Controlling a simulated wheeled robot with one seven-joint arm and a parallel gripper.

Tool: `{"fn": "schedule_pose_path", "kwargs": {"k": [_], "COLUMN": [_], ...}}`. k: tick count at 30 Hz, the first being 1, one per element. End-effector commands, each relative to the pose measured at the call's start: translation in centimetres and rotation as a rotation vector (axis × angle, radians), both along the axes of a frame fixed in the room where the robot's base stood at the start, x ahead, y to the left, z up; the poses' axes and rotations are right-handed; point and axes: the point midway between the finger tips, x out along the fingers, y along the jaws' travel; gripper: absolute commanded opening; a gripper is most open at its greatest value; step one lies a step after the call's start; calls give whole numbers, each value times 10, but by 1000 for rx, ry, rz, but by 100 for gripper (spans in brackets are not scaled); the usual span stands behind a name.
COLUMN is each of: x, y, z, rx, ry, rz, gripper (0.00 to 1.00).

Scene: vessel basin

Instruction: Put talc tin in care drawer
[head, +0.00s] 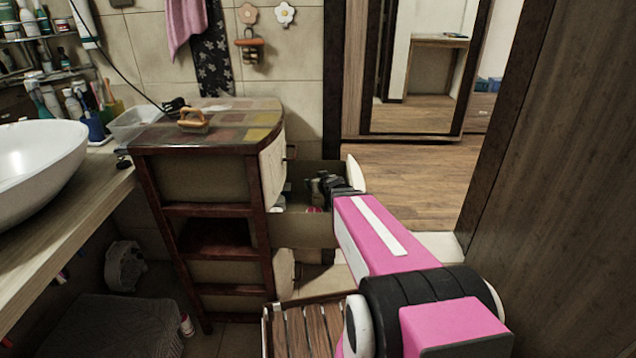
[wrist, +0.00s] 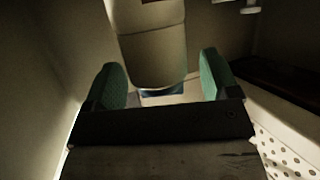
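A pale beige cylinder, seemingly the talc tin (wrist: 152,45), shows in the wrist view beyond and between the fingers of my gripper (wrist: 161,70). The green-padded fingers stand wide apart, with a visible gap at the right of the cylinder. Its upper end is cut off by the frame. In the head view, my gripper (head: 328,188) is low inside an open drawer (head: 300,232) of the brown cabinet, seemingly the care drawer. I cannot make out the tin in the head view.
Small items (head: 282,190) lie in the drawer near my gripper. The cabinet top (head: 215,125) carries a wooden-handled brush (head: 193,121). A slatted wooden piece (head: 305,330) lies below. The basin (head: 38,160) is at left; floor is open behind.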

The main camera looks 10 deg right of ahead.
Motion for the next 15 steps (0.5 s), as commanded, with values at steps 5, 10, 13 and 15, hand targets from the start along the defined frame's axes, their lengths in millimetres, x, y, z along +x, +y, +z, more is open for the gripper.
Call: {"fn": "schedule_pose_path", "kwargs": {"k": [5,10,13,15], "x": [0,0,-7,-14], "y": [0,0,-1,-3], "z": [0,2,5,9], "rx": [0,0,0,0], "ry": [0,0,0,0], "rz": [0,0,0,0], "gripper": [80,80,80,80]}}
